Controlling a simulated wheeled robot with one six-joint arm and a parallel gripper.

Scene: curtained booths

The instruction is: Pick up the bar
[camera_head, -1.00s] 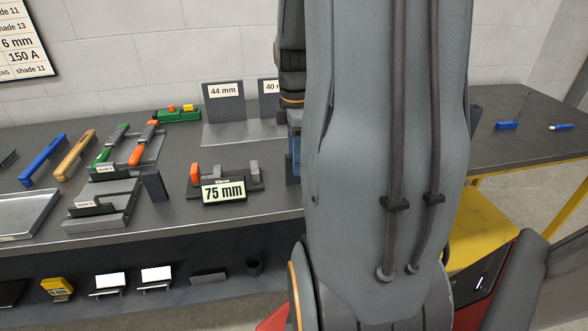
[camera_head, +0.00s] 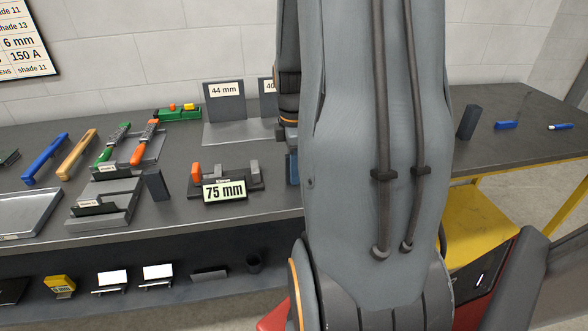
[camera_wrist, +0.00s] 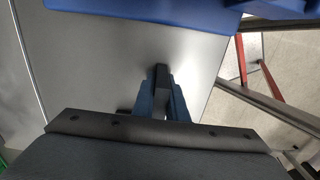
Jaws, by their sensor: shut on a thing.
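In the wrist view my gripper (camera_wrist: 162,92) has its two blue-grey fingers closed on a dark bar (camera_wrist: 161,76). The bar's narrow end shows between the fingertips; the rest of it is hidden. Behind it is a smooth grey surface, and I cannot tell whether the bar touches it. In the head view my arm hides the gripper's tips and the held bar. Other dark upright blocks stand on the bench: one left of the gauge (camera_head: 155,185) and one on the right (camera_head: 468,122).
The grey bench (camera_head: 265,215) holds a 75 mm display (camera_head: 225,190), a 44 mm stand (camera_head: 225,103), files (camera_head: 145,143) and a blue handle (camera_head: 45,160). A yellow frame (camera_head: 475,220) is below right. A large blue shape (camera_wrist: 150,8) crosses the wrist view's top.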

